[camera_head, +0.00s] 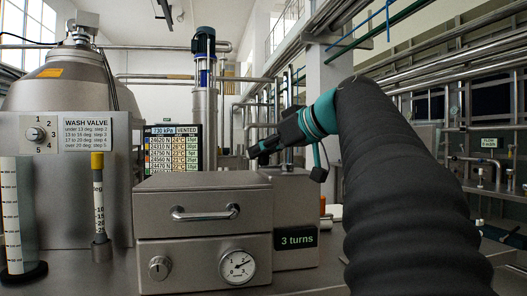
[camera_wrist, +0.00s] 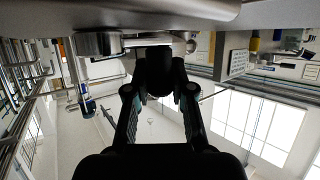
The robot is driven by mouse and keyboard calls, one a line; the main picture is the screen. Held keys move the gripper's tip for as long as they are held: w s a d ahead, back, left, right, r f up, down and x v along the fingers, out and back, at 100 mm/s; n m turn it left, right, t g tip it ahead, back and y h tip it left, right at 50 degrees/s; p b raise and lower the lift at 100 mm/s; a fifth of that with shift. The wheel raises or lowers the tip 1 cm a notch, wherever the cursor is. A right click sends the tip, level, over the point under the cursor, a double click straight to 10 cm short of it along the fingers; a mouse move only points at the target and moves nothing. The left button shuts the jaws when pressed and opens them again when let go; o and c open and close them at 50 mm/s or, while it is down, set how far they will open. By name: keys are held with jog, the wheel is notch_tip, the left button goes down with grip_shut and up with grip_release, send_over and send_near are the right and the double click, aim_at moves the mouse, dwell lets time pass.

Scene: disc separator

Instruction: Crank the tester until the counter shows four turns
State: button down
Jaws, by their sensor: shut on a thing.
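The tester is a grey metal box (camera_head: 296,196) right of the drawer cabinet in the head view. Its dark counter (camera_head: 297,239) reads "3 turns" in pale green. My gripper (camera_head: 262,148) is above the tester's top, pointing left. In the wrist view my gripper (camera_wrist: 159,82) is shut on a dark crank knob, with a finger on each side. A round metal hub (camera_wrist: 98,43) and a pale bar near it show just beyond the fingers in the wrist view. In the head view the crank is mostly hidden by the gripper.
A metal cabinet (camera_head: 202,210) with a drawer handle, a small knob and a dial gauge stands left of the tester. A screen (camera_head: 173,148) stands behind it. A yellow-capped tube (camera_head: 98,200) and a clear cylinder (camera_head: 17,215) stand at left.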

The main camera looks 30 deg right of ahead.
jog(key=m+h, duration=0.2)
jog(key=w+m+t+h, duration=0.1)
jog(key=shift+w+d+h, duration=0.1)
jog(key=shift+d+h, duration=0.2)
jog(key=shift+h, duration=0.1)
jog(key=m+h, duration=0.2)
jog(key=shift+w+d+r+m+h, duration=0.15)
jog(key=shift+w+d+m+h, duration=0.25)
jog(key=shift+w+d+m+h+p, duration=0.15)
jog(key=shift+d+m+h+p, duration=0.2)
jog(key=shift+m+h+p, duration=0.45)
jog(key=shift+g, duration=0.3)
jog(key=c, duration=1)
grip_release()
